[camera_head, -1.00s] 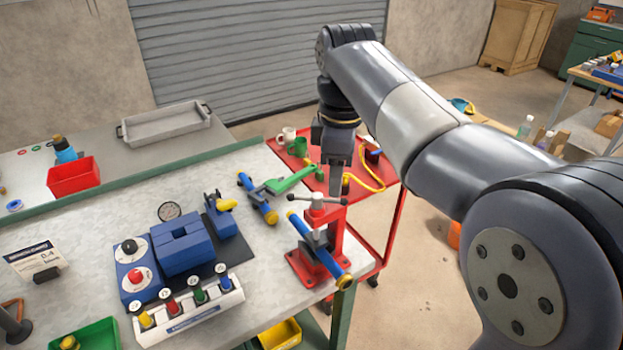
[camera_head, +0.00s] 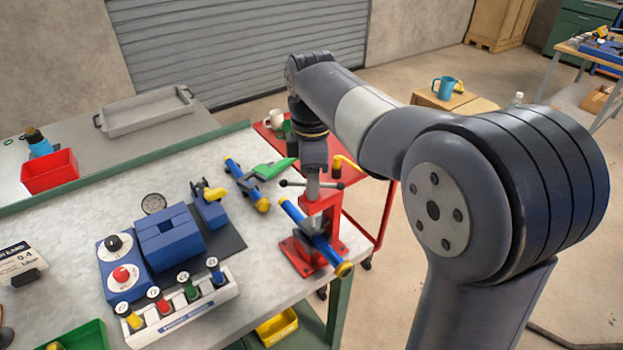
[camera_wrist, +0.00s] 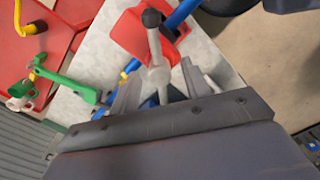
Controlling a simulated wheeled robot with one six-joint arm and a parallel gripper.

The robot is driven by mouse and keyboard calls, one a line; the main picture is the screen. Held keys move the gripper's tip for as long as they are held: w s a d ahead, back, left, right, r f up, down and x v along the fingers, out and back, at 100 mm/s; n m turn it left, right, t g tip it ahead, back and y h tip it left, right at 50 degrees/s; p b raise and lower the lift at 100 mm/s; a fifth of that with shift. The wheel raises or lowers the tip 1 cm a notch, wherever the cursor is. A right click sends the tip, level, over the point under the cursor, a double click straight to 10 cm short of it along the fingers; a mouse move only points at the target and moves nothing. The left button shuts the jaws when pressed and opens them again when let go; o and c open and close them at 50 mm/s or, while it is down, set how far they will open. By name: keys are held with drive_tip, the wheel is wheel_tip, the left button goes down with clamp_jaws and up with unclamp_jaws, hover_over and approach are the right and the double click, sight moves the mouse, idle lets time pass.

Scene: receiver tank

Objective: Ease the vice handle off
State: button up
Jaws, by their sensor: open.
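The red vice (camera_head: 322,212) stands at the bench's right corner with a blue, yellow-ended pipe (camera_head: 316,240) across it. Its grey handle bar with black knobs (camera_head: 334,185) is on top. In the wrist view the handle (camera_wrist: 153,45) runs between the fingers of my gripper (camera_wrist: 160,86), one finger on each side. The fingers look apart, and I cannot tell whether either touches the bar. In the head view my gripper (camera_head: 312,178) points down over the handle, and its body hides part of the bar.
A second blue pipe (camera_head: 247,183) and a green-handled tool (camera_head: 271,169) lie just left of the vice. A red cart (camera_head: 370,212) with a white mug (camera_head: 273,119) stands beyond. A blue device (camera_head: 170,238) and a row of coloured knobs fill the bench's middle.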

drive_tip(key=shift+f, duration=0.35)
drive_tip(key=shift+c, duration=0.5)
drive_tip(key=c, duration=0.9)
